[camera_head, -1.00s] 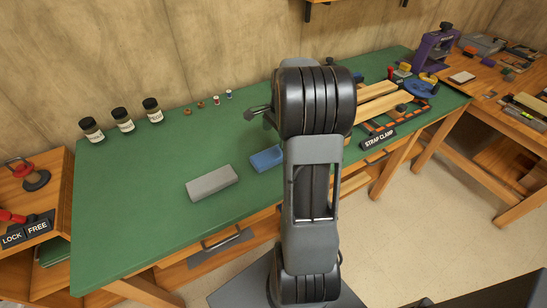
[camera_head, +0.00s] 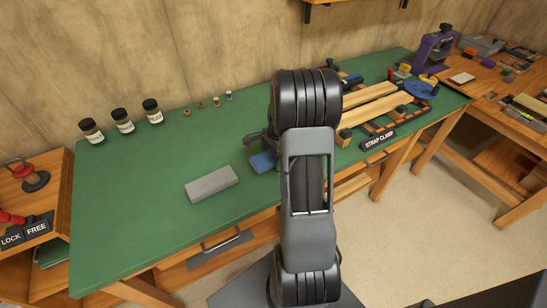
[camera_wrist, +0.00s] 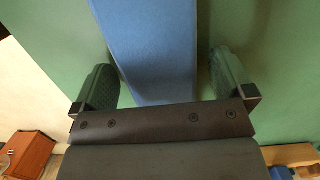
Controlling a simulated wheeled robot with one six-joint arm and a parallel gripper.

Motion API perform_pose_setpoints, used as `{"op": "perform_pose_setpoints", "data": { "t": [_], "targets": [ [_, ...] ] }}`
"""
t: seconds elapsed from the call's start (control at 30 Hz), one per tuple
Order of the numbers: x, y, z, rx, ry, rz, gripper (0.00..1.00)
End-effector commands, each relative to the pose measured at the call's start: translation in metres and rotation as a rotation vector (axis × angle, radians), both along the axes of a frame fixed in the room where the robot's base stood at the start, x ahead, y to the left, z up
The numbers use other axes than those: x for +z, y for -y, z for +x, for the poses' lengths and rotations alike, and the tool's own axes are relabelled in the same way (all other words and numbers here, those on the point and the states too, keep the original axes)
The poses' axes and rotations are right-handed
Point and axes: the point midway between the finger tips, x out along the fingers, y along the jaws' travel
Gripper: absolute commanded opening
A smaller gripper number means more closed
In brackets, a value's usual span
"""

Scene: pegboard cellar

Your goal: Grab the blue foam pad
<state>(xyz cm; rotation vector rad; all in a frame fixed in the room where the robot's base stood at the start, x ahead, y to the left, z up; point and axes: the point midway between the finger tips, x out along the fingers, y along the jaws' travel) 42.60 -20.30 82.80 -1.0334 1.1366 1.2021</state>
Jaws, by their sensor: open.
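The blue foam pad (camera_head: 263,162) lies on the green bench top near its front edge, partly hidden behind my arm in the head view. In the wrist view the blue foam pad (camera_wrist: 150,50) runs between the two fingers of my gripper (camera_wrist: 165,85). My gripper is open, with one finger on each side of the pad. A gap shows between the pad and each finger. In the head view a dark part of my gripper (camera_head: 258,138) shows just above the pad; the rest is hidden by my arm.
A grey block (camera_head: 211,185) lies on the green bench (camera_head: 130,215) left of the pad. Several jars (camera_head: 122,121) stand at the back. A strap clamp (camera_head: 380,138) with wooden boards lies to the right. The bench's left part is clear.

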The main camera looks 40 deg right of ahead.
Motion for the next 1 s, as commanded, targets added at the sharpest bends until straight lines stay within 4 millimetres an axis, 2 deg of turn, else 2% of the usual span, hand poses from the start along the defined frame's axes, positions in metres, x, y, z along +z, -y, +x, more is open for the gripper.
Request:
{"op": "perform_pose_setpoints", "data": {
  "t": [0.13, 0.7, 1.0],
  "targets": [
    [0.0002, -0.0001, 0.0000, 0.000, 0.000, 0.000, 1.00],
    [0.0005, 0.0002, 0.0000, 0.000, 0.000, 0.000, 0.47],
    [0.0034, 0.0003, 0.0002, 0.000, 0.001, -0.001, 0.47]
  ]
}}
